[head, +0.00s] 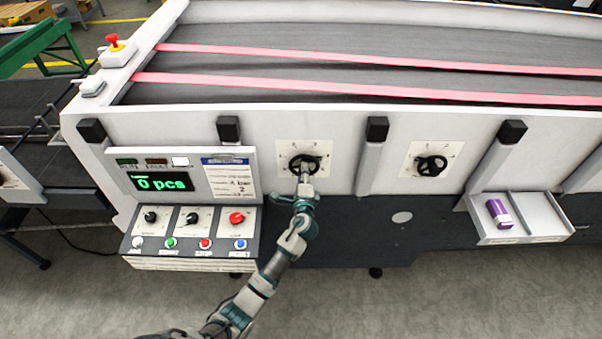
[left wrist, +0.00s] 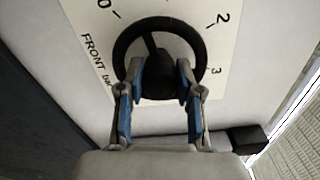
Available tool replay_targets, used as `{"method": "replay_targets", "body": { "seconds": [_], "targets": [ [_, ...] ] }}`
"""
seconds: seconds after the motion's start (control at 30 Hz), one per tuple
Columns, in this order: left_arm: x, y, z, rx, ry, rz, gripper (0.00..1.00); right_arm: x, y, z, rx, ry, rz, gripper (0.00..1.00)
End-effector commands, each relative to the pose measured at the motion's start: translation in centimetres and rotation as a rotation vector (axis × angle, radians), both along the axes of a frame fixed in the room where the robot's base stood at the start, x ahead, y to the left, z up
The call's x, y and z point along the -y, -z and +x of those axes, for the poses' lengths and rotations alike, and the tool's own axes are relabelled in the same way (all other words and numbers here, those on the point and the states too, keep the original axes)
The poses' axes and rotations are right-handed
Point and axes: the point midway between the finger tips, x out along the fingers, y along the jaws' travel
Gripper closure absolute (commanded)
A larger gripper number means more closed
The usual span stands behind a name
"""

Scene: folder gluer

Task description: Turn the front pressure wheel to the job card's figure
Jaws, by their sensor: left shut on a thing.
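The front pressure wheel (head: 300,160) is a black handwheel on a cream dial plate on the machine's white side. In the left wrist view the wheel (left wrist: 152,44) fills the middle, and its plate reads "FRONT bar" with the figures 0, 2 and 3 in sight. My left gripper (head: 305,180) is at this wheel, its fingers (left wrist: 159,75) shut on the lower part of it, on either side of the dark hub. The pointer cannot be made out. The job card (head: 230,181) hangs right of the "0 pcs" display; its small print is hard to read. My right gripper is not in view.
A second black wheel (head: 431,166) sits on a similar plate to the right. A control panel (head: 190,252) with knobs and buttons juts out left of my arm. A tray (head: 542,216) at right holds a purple object (head: 498,213). Black-capped posts flank the front wheel.

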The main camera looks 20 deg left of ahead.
Motion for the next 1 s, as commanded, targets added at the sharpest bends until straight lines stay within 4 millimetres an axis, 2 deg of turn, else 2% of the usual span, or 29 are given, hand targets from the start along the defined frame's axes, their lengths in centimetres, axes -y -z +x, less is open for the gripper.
{"method": "replay_targets", "body": {
  "seconds": [0.03, 0.33, 0.37, 0.43, 0.47, 0.8, 0.87, 1.0],
  "targets": [
    [0.6, -0.1, 0.0, 0.003, 0.014, 0.0, 1.0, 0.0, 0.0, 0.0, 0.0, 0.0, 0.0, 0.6],
    [0.7, 0.0, 0.0, 0.0, 0.014, -0.001, 1.0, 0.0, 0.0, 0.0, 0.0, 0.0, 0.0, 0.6],
    [0.7, 0.1, 0.0, 0.0, 0.014, -0.001, 0.6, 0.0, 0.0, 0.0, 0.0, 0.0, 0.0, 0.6],
    [0.6, 0.1, 0.0, 0.0, 0.013, 0.0, 0.43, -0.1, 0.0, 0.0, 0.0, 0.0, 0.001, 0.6],
    [0.6, 0.1, 0.0, -0.001, 0.012, 0.0, 0.4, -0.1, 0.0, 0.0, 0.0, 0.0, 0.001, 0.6],
    [0.0, 0.2, -0.4, -0.002, 0.005, -0.003, 0.4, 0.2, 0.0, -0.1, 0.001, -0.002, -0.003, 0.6],
    [0.1, 0.2, -1.0, -0.002, 0.005, -0.004, 0.4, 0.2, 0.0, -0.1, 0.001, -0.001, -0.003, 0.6],
    [0.9, 0.3, -3.4, -0.004, 0.006, -0.006, 0.4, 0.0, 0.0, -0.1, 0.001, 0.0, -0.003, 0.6]
  ]
}}
